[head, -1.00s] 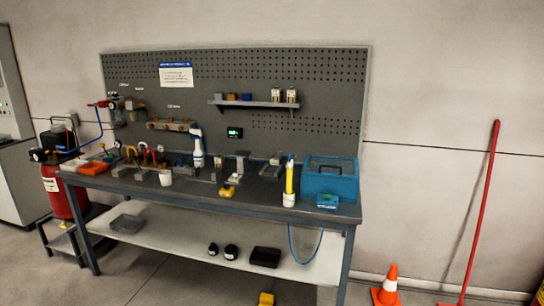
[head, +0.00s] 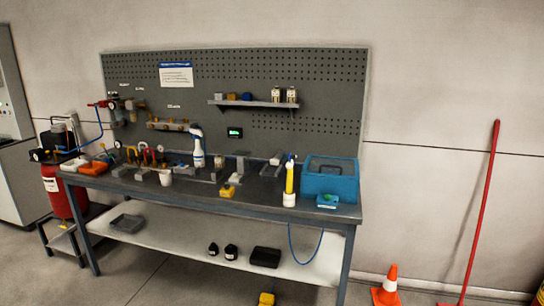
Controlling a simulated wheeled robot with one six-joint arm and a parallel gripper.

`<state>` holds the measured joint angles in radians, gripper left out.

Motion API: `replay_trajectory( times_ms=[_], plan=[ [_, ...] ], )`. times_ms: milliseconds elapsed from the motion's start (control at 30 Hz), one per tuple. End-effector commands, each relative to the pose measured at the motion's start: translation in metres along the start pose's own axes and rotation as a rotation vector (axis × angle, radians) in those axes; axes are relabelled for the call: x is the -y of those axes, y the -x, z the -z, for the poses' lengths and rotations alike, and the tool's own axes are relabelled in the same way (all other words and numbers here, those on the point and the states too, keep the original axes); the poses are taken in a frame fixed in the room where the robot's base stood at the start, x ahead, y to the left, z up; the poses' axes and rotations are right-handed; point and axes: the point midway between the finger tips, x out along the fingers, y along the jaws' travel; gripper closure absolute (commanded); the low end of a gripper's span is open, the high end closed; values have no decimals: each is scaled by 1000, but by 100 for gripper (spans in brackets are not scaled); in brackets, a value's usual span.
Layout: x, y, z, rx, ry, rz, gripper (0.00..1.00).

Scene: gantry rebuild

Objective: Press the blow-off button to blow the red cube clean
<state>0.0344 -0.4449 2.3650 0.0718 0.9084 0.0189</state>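I cannot make out a red cube for certain in the head view. No blow-off button can be told for sure. A small yellow box (head: 228,191) lies at the front edge of the workbench (head: 215,203). A small teal box with a green patch (head: 327,201) lies near the bench's right end. Either is too small to identify. My gripper is not in view.
A blue toolbox (head: 332,183) and a yellow upright tool in a white cup (head: 289,190) stand at the bench's right. A spray bottle (head: 198,153) stands mid-bench. A red tank (head: 63,190) is at left. An orange cone (head: 387,285) stands on the floor at right.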

Motion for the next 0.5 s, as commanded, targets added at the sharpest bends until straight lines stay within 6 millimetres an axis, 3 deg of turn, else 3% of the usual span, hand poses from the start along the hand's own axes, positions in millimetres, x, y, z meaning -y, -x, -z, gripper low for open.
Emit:
replay_trajectory(
  times_ms=[300,500],
  plan=[
    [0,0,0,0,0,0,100],
    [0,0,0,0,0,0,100]
  ],
)
